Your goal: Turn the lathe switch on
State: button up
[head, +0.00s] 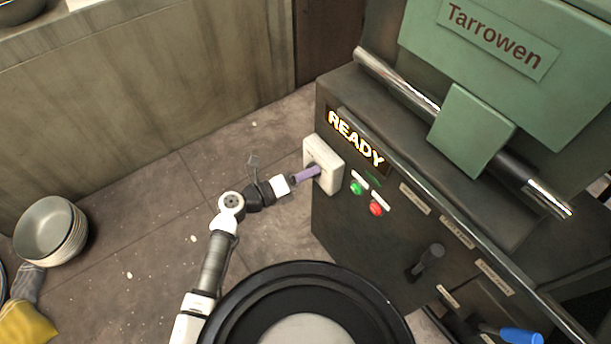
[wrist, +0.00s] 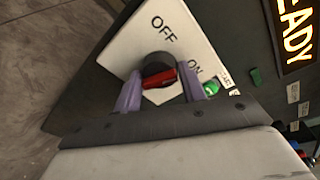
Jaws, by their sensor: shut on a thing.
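The lathe switch is a dark round knob with a red bar (wrist: 160,78) on a white plate (wrist: 122,45) marked OFF and ON. In the head view the plate (head: 333,160) is on the left end of the machine's front panel. My gripper (head: 316,171) reaches it from the left. In the wrist view its purple fingers (wrist: 162,92) are on both sides of the knob, shut on it. The red bar lies crosswise between the fingers, its right end towards ON. The head view hides the knob behind the fingers.
A lit READY sign (head: 356,140) is above the plate. A green button (head: 356,188) and a red button (head: 376,208) are just right of it. A dark lever (head: 427,261) sticks out lower right. Stacked bowls (head: 52,231) stand on the floor at left.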

jog(key=m+b, duration=0.1)
jog(key=m, duration=0.3)
jog(key=shift+m+t+y+b, duration=0.3)
jog(key=shift+t+b, duration=0.05)
jog(key=shift+t, duration=0.05)
jog(key=shift+d, duration=0.1)
dwell(0.3)
jog(key=o, duration=0.9)
jog(key=shift+r, duration=0.1)
notch_tip(320, 180, up, 20)
jog(key=p, duration=0.3)
jog(key=shift+s, duration=0.1)
